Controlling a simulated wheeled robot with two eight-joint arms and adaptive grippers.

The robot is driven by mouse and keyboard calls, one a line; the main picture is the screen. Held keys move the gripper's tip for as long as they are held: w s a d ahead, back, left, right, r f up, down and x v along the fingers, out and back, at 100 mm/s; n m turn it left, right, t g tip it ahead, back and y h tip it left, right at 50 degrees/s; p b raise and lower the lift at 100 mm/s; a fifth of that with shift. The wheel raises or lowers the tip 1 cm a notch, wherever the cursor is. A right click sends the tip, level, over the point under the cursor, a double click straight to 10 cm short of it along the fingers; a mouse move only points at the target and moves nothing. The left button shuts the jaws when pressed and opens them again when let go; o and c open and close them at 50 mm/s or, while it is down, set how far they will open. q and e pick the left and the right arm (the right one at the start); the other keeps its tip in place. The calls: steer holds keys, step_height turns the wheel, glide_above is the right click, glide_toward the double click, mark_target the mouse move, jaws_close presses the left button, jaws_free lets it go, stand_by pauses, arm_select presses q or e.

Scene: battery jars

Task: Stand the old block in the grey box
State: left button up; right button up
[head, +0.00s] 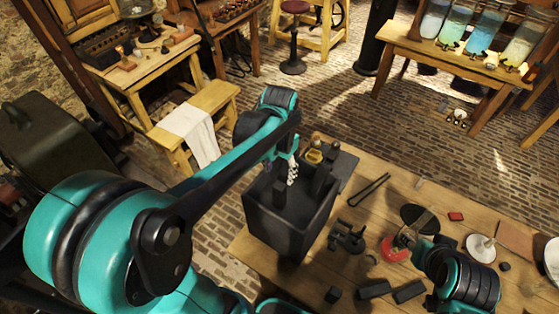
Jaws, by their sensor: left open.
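The grey box (277,232) is a dark, open-topped box on the near left end of the wooden table. My left gripper (291,174) is open and reaches down over the box's opening. A dark upright block (279,194) shows inside the box, just below and left of the fingers, apart from them as far as I can see. Another dark upright block (321,180) shows at the box's right back side. I cannot tell which dark block is the old one. The box's floor is hidden. My right arm is at the lower right; its fingertips cannot be made out.
Dark blocks (374,289) lie at the table's front. A black tool (369,190), a dark stand (347,237), a red round item (394,250) and a white dish (481,247) are on the table (400,170). A bench with jars (482,30) stands behind.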

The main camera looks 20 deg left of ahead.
arm_select(q)
steer(key=s+d+r+n+t, duration=0.2)
steer(key=s+d+r+t, duration=0.1)
steer(key=s+t, duration=0.4)
steer(key=shift+s+r, duration=0.3)
steer(key=shift+s, duration=0.15)
steer(key=shift+w, duration=0.1)
stand_by(0.3)
